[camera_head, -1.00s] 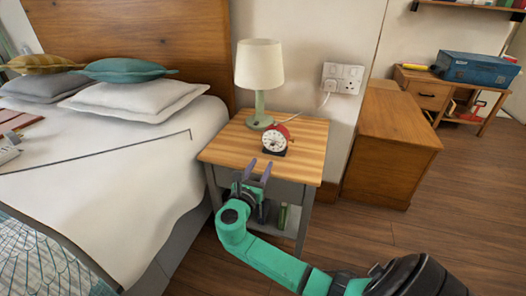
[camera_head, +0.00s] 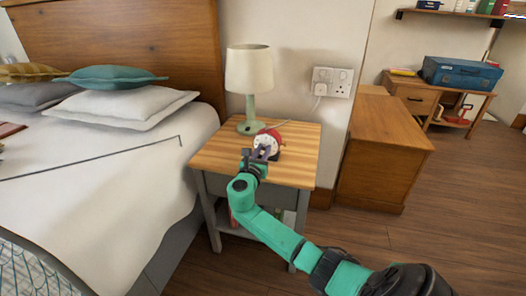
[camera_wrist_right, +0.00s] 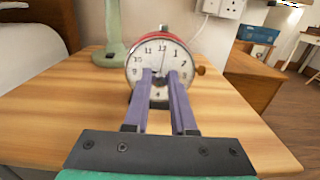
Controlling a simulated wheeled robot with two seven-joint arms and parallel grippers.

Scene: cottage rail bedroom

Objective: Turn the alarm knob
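A red alarm clock (camera_head: 272,134) with a white dial stands upright on the wooden nightstand (camera_head: 220,150). In the right wrist view the clock (camera_wrist_right: 147,50) faces me. My right gripper (camera_head: 262,153) is at the front of the dial, and its two purple fingers (camera_wrist_right: 160,77) point at the dial's lower middle with a gap between them. A small dark part shows between the fingertips; I cannot tell whether they touch it. The fingers hide part of the dial. My left gripper is not in view.
A lamp (camera_head: 249,72) with a green base stands behind the clock, to the left. A wall socket (camera_head: 333,82) with a plug and cord is behind. The bed (camera_head: 100,190) is on the left and a wooden cabinet (camera_head: 385,150) on the right.

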